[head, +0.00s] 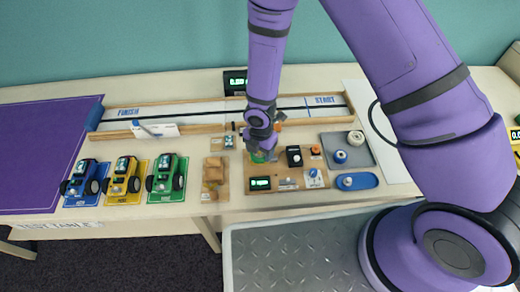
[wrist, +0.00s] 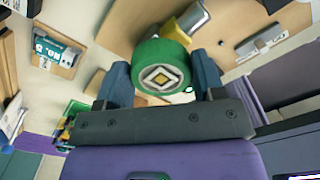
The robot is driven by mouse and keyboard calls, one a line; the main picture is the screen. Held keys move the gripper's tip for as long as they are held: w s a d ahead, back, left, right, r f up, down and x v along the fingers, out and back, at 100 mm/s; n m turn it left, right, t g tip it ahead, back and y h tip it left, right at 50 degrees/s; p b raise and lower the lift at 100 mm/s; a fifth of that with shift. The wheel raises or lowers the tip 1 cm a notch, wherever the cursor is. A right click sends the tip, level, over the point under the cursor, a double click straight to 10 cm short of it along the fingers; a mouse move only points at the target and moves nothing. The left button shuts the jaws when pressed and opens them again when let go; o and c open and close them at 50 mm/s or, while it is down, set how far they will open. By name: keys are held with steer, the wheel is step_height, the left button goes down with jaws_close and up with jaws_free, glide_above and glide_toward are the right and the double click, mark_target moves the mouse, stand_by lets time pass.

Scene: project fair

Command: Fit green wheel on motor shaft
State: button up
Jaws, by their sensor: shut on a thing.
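In the wrist view the green wheel (wrist: 162,68) is held between the two fingers of my gripper (wrist: 163,84), its hub with a pale diamond pattern facing the camera. A silver motor (wrist: 192,20) with a yellow part (wrist: 181,30) lies just beyond the wheel on the wooden board. I cannot tell whether the wheel touches the shaft, which is hidden. In the head view my gripper (head: 260,143) is low over the brown board (head: 245,188), and a bit of the green wheel (head: 259,156) shows under it.
Blue, yellow and green toy cars (head: 166,178) stand at left. A wood-railed track (head: 200,113) runs behind.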

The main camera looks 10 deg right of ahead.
steer(key=o, duration=1.1)
steer(key=shift+r, duration=0.15)
steer(key=shift+r, duration=3.75)
